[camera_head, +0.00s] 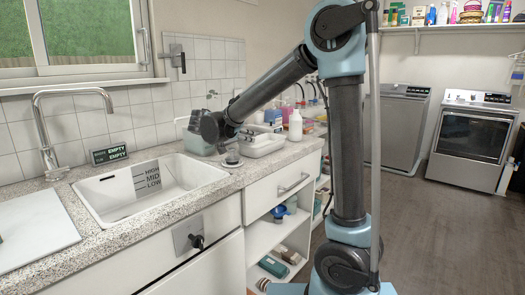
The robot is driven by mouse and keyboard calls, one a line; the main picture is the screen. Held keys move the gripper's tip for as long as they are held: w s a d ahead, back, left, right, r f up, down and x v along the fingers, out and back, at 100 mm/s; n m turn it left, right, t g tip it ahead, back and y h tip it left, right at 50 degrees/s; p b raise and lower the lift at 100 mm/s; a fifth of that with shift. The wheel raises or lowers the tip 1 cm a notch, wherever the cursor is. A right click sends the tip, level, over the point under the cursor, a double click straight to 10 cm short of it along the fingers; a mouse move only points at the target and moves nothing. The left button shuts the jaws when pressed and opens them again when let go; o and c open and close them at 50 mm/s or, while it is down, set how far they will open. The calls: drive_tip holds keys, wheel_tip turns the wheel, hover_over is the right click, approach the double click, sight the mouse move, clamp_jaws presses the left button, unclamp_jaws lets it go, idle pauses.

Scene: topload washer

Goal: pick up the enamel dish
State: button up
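A shallow white rectangular dish (264,146), which looks like the enamel dish, sits on the speckled counter to the right of the sink. My arm reaches over the counter from the right, and its wrist is bent downward. My gripper (232,160) is small and dark in this view, low over the counter by the dish's left end. I cannot tell whether it touches the dish or whether its fingers are open. My arm hides part of the dish's back left side.
A white sink (148,188) with a tall faucet (47,135) is left of the gripper. A pale teal container (196,142) stands behind the wrist. A white bottle (295,125) and other items crowd the counter behind the dish. Below is an open shelf (262,238).

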drive_tip(key=shift+x, duration=2.8)
drive_tip(key=shift+a, duration=0.1)
drive_tip(key=shift+c, duration=0.3)
clamp_jaws()
